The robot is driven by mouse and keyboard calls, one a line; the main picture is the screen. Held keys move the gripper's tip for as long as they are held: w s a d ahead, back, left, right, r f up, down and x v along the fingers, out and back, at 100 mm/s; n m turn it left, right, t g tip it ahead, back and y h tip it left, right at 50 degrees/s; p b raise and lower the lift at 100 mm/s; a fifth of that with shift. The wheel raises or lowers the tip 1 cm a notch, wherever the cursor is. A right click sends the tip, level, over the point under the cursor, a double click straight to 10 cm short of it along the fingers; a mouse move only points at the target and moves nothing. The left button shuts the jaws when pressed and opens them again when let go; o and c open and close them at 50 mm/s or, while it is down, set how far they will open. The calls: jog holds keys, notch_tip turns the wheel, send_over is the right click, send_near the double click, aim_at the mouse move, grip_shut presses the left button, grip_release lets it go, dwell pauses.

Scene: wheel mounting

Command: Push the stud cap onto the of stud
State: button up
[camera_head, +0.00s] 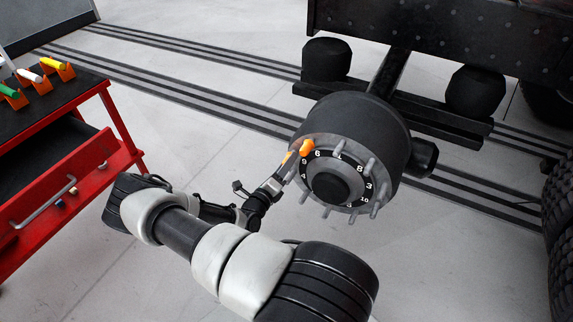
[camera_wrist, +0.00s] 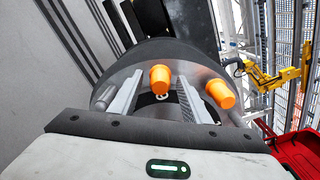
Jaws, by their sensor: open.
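The dark wheel hub (camera_head: 352,130) has a ring of grey studs (camera_head: 369,165) around a numbered face. One orange stud cap (camera_head: 306,147) sits at the upper left of the ring. A second orange patch (camera_head: 287,157) shows beside it at my gripper (camera_head: 283,172). In the wrist view, my gripper (camera_wrist: 159,80) is open, with one finger on each side of an orange cap (camera_wrist: 160,79). Another orange cap (camera_wrist: 221,93) is outside the right finger at the hub's rim. How far either cap is pushed on, and whether the fingers touch the middle cap, I cannot tell.
A red tool cart (camera_head: 70,185) stands at the left, with white, yellow and green pieces in orange holders (camera_head: 33,77). The dark vehicle frame (camera_head: 450,40) is above and behind the hub. Tyres (camera_head: 560,205) stand at the right edge. The floor left of the hub is clear.

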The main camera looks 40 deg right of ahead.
jog(key=shift+a, duration=0.1)
jog(key=p+v, duration=0.2)
jog(key=v, duration=1.5)
jog(key=shift+p, duration=0.4)
jog(key=shift+s+a, duration=0.1)
jog(key=s+a+r+m+y, duration=0.4)
jog(key=a+r+m+y, duration=0.15)
jog(key=r+m, duration=0.75)
jog(key=s+a+r+m+g+y, duration=0.1)
jog(key=s+a+r+m+y, duration=0.45)
jog(key=r+m, duration=0.7)
jog(key=s+a+r+m+y, duration=0.3)
jog(key=a+r+m+y, duration=0.45)
jog(key=r, duration=0.95)
notch_tip(320, 180, up, 22)
jog(key=d+m+h+p, duration=0.1)
jog(key=d+h+p, duration=0.1)
jog(key=p, duration=2.1)
jog(key=shift+d+r, duration=0.2)
jog(key=shift+d, duration=0.05)
